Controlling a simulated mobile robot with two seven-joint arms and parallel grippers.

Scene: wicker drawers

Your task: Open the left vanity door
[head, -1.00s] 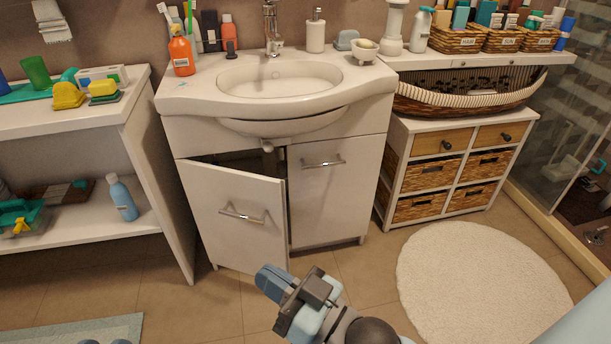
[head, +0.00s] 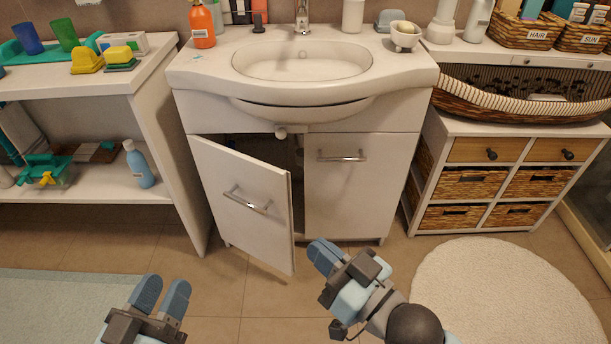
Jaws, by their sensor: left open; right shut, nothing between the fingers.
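The left vanity door (head: 238,222) stands ajar, swung outward with its free edge on the right and a dark gap behind it. Its chrome bar handle (head: 247,200) is free of any gripper. The right vanity door (head: 335,205) is closed. My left gripper (head: 164,296) is open and empty at the bottom left, in front of the left door and apart from it. My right gripper (head: 322,257) is shut and empty, just right of the left door's lower free edge. I cannot tell whether it touches the door. The cabinet's inside is mostly hidden.
A white shelf unit (head: 160,130) stands close to the vanity's left side. A wicker drawer unit (head: 480,150) stands at right, with a round white rug (head: 500,300) before it. A pale mat (head: 60,300) lies at lower left. Tiled floor before the vanity is clear.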

